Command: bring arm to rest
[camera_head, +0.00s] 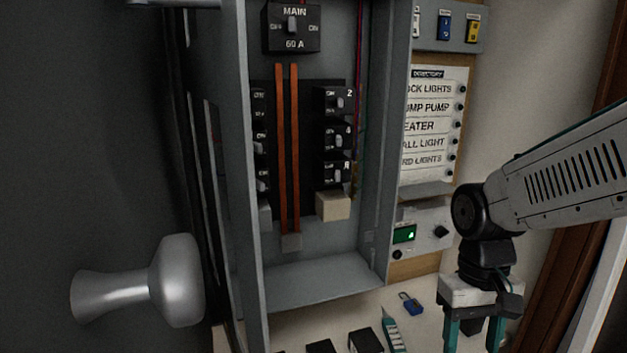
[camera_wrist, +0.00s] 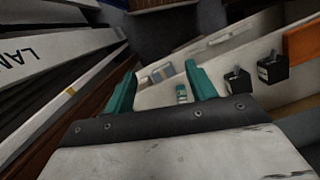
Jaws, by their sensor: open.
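My gripper (camera_head: 472,333) hangs at the lower right of the head view, below the arm's wrist joint and to the right of the electrical panel. Its two teal fingers point down and stand apart, with nothing visible between them; their tips run off the bottom edge. In the wrist view my gripper (camera_wrist: 160,85) also shows open, the teal fingers spread wide over a pale shelf. My arm (camera_head: 560,175) comes in from the right edge and bends at a dark joint above the gripper.
The open grey panel (camera_head: 380,200) holds breakers and a main switch (camera_head: 291,27). A directory (camera_head: 433,125) hangs right of it. A blue padlock (camera_head: 411,304), a teal tester (camera_head: 392,333) and black blocks (camera_head: 365,341) lie on the shelf. A door knob (camera_head: 177,280) protrudes at left.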

